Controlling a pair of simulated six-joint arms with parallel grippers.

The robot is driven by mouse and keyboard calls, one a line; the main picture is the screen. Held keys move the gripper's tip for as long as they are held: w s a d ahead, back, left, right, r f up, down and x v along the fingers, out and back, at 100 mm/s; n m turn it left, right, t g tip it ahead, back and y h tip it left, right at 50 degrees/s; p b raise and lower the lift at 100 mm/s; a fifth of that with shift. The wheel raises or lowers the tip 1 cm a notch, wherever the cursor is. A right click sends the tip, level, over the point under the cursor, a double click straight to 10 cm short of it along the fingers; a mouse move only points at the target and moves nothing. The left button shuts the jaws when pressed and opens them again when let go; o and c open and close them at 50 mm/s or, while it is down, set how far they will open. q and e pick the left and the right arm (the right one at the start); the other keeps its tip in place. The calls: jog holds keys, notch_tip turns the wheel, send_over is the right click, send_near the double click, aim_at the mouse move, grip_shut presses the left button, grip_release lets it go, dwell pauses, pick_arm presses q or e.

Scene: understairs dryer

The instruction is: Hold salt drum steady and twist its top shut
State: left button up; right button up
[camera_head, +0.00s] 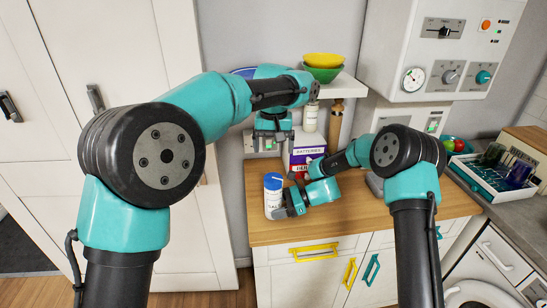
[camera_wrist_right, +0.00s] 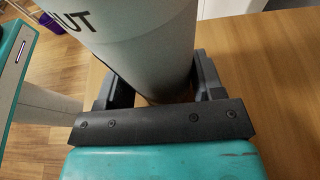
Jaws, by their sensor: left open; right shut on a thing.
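The salt drum (camera_head: 272,203) is a white cylinder with a blue top (camera_head: 273,181). It stands upright near the left end of the wooden counter. My right gripper (camera_head: 279,211) is shut on the drum's lower body from the right. In the right wrist view the drum's pale wall (camera_wrist_right: 150,45), with part of dark lettering, sits between the two fingers (camera_wrist_right: 152,88). My left gripper (camera_head: 270,147) is open and empty, pointing down above and behind the blue top, apart from it. The far side of the drum is hidden in the wrist view.
A box marked batteries (camera_head: 307,150) stands behind the drum to the right. A shelf (camera_head: 343,88) with stacked bowls (camera_head: 323,66) is above. A tray (camera_head: 490,183) with dark items lies far right. The wooden counter (camera_head: 345,218) is clear in front.

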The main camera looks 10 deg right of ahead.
pick_arm(q)
jog(key=shift+r, duration=0.25)
pick_arm(e)
jog(key=o, duration=0.8)
jog(key=shift+d, duration=0.1)
jog(key=v, duration=1.2)
